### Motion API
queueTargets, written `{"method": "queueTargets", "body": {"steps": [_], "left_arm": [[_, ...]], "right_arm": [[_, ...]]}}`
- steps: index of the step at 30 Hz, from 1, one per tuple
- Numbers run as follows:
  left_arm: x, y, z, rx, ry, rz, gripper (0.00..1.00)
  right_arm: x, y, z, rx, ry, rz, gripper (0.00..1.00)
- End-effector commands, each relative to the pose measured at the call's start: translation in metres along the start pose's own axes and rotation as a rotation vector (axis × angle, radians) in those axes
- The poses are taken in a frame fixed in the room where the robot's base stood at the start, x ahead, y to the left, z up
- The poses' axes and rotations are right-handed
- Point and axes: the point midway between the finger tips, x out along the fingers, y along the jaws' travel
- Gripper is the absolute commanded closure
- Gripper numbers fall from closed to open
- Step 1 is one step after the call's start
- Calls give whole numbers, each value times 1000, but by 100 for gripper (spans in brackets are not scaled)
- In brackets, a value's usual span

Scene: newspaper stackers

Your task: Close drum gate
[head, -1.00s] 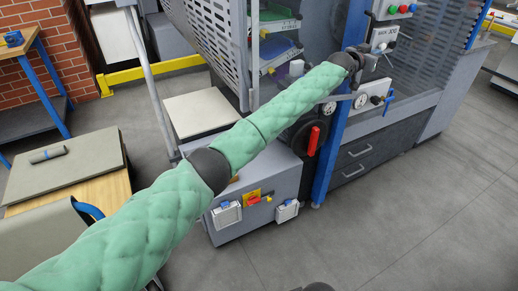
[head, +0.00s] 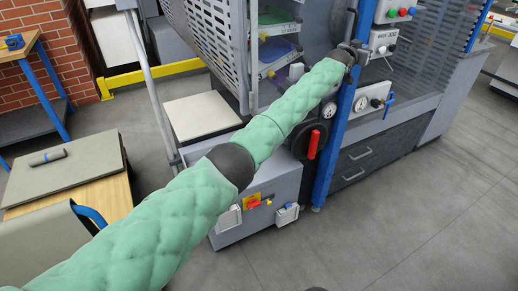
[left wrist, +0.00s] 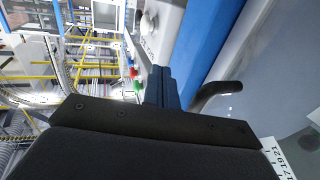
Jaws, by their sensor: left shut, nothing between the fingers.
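I cannot tell for certain which panel is the drum gate. A grey slotted panel (head: 208,42) stands at the upper left of the machine, beside the open bay with coloured trays. My left arm reaches across the head view to the blue post (head: 328,158). In the left wrist view, the shut, empty fingers (left wrist: 160,88) lie beside a dark curved handle (left wrist: 215,92), with a visible gap.
A red lever (head: 313,144) and gauges (head: 360,103) sit near the post. A grey box (head: 262,195) with switches stands below my arm. Coloured buttons (head: 402,12) are at the upper right. Open floor (head: 420,230) lies at the lower right.

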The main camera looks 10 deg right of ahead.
Motion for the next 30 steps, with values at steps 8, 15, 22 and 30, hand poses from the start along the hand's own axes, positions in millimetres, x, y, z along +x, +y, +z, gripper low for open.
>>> {"method": "queueTargets", "body": {"steps": [8,15,22,30], "left_arm": [[0,0,0,0,0,0,100],[-4,1,2,-2,0,2,100],[-26,0,2,-4,1,1,100],[-58,0,3,-1,1,1,100]], "right_arm": [[0,2,3,-4,-5,4,52],[1,4,4,-8,-6,7,52],[6,0,3,-8,3,-2,52],[20,-6,-1,-9,26,-21,52]]}}
